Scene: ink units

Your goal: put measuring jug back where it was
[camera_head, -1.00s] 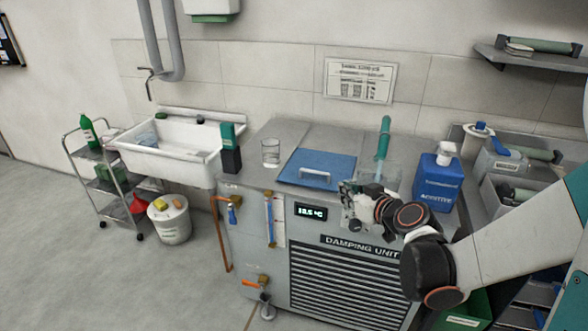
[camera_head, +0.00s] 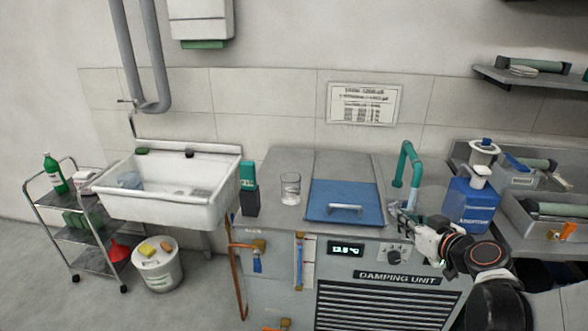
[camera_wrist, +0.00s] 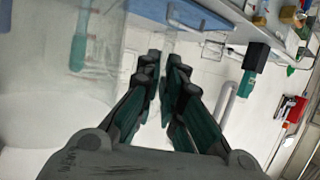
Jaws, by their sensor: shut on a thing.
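The clear measuring jug (camera_wrist: 60,90) fills the left of the wrist view, with green pipe showing through its wall. In the head view, the jug (camera_head: 424,203) is faint and partly hidden behind my gripper (camera_head: 408,215), at the right front of the damping unit. In the wrist view my gripper (camera_wrist: 166,85) has its two dark fingers close together on a narrow clear strip beside the jug, which looks like its handle. I cannot tell whether the jug's base touches the top.
The grey damping unit (camera_head: 275,165) carries a clear glass (camera_head: 290,188), a blue lid (camera_head: 343,195) and a green pipe (camera_head: 408,160). A blue additive bottle (camera_head: 470,205) stands close right of my gripper. A sink (camera_head: 170,190) is at left. Bare top surrounds the glass.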

